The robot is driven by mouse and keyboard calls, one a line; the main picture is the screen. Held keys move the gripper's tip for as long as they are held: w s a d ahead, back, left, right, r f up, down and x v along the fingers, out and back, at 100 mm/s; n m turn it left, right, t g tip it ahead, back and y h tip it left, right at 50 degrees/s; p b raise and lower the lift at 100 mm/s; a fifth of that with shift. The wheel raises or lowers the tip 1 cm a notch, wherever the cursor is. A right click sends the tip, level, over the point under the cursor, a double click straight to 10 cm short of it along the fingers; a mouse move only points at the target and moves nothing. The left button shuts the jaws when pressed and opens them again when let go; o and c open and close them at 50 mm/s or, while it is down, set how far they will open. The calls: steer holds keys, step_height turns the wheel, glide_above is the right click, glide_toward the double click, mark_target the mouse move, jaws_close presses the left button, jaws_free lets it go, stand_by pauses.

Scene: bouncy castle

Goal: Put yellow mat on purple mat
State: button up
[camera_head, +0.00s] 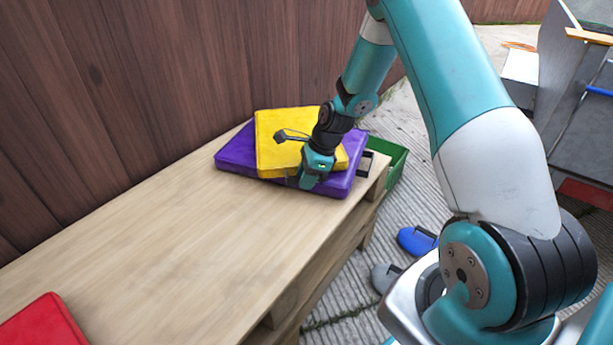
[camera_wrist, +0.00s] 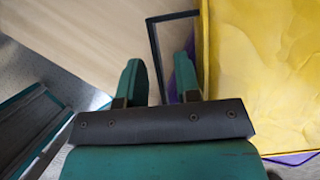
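The yellow mat (camera_head: 285,140) lies flat on top of the purple mat (camera_head: 235,152) at the far end of the wooden table. Purple shows around the yellow mat's edges. My gripper (camera_head: 308,182) is low at the near edge of the two mats, covering part of them. In the wrist view my gripper (camera_wrist: 157,75) has its fingers apart, beside the yellow mat (camera_wrist: 265,70). A thin black frame (camera_wrist: 153,45) beside the yellow mat passes between the fingers; the fingers do not look closed on it. A strip of purple mat (camera_wrist: 295,158) shows below.
A red mat (camera_head: 42,322) lies at the table's near left. The table's middle (camera_head: 180,240) is bare. A wooden wall (camera_head: 150,80) runs behind. A green crate (camera_head: 390,165) stands past the table's right end; blue (camera_head: 417,240) and grey (camera_head: 385,277) items lie on the ground.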

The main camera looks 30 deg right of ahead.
steer(key=p+v, duration=0.5)
steer(key=v, duration=0.7)
steer(key=s+a+r+n, duration=0.2)
steer(key=a+r+n, duration=0.4)
steer(key=a+r, duration=0.15)
steer(key=s+a+r+n+g, duration=0.1)
steer(key=s+a+r+n, duration=0.55)
steer(key=a+n, duration=0.35)
steer(key=s+a+r+n, duration=0.2)
steer(key=s+a+n, duration=0.1)
steer(key=s+n, duration=0.4)
steer(key=s+a+r+n+g, duration=0.1)
steer(key=s+a+r+n, duration=0.1)
steer(key=s+a+n, duration=0.2)
steer(key=s+n, duration=0.3)
steer(key=s, duration=0.3)
steer(key=shift+r, duration=0.35)
steer(key=shift+a, duration=0.25)
